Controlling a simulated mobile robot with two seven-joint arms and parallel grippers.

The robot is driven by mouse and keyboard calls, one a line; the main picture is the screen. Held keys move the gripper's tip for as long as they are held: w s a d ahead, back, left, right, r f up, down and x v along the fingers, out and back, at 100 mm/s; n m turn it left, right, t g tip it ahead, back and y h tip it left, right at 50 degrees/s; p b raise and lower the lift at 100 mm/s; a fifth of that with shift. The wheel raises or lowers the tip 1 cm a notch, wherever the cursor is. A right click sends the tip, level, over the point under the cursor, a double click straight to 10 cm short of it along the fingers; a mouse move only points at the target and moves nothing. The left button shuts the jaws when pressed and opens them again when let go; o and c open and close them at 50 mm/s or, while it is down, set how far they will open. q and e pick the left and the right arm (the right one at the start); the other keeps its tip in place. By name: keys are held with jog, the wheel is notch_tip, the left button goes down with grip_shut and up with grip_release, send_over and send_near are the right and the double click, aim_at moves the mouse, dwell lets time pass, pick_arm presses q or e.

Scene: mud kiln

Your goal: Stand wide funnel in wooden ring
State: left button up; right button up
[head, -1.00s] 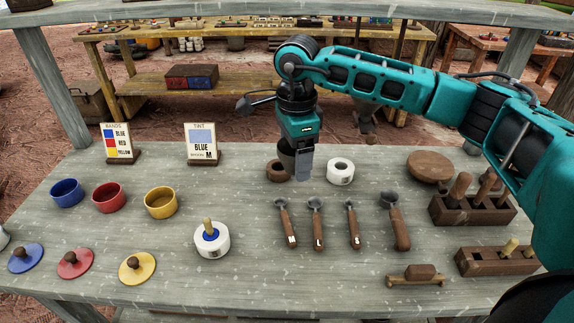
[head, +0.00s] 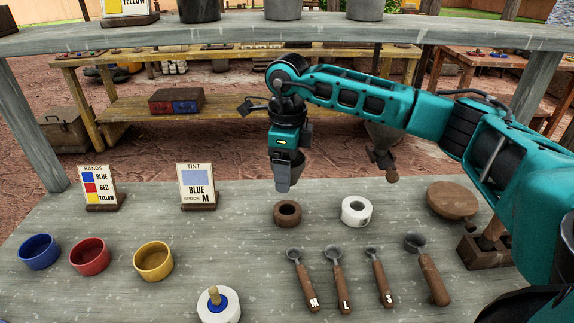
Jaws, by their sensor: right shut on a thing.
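My right gripper (head: 284,182) is above the back middle of the table, pointing down and shut on a dark grey, tapered piece that looks like the wide funnel (head: 298,166). The fingers hide much of it, so its full shape cannot be told. The brown wooden ring (head: 287,213) lies flat on the table just below and in front of the gripper. A gap shows between the gripper and the ring, with the ring's hole visible and empty. My left gripper is out of view.
A white ring (head: 356,211) lies right of the wooden ring. Several spoons (head: 336,279) lie in front. Two sign cards (head: 198,187) stand left. Coloured bowls (head: 90,257) and a white jar (head: 218,305) are front left; a round wooden piece (head: 453,200) is right. A shelf (head: 240,38) crosses above.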

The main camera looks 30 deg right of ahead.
notch_tip(320, 180, down, 6)
jog(key=b, duration=0.3)
jog(key=shift+r+b, duration=0.15)
jog(key=shift+b, duration=0.15)
jog(key=shift+f+b, duration=0.5)
jog(key=shift+f, duration=0.3)
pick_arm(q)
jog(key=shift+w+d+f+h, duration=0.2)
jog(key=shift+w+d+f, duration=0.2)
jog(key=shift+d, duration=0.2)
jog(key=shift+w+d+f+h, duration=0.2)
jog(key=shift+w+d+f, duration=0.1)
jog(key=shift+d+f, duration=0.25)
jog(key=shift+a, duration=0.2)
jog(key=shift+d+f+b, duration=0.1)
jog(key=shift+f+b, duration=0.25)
pick_arm(e)
jog(key=shift+f, duration=0.7)
jog(key=o, duration=0.7)
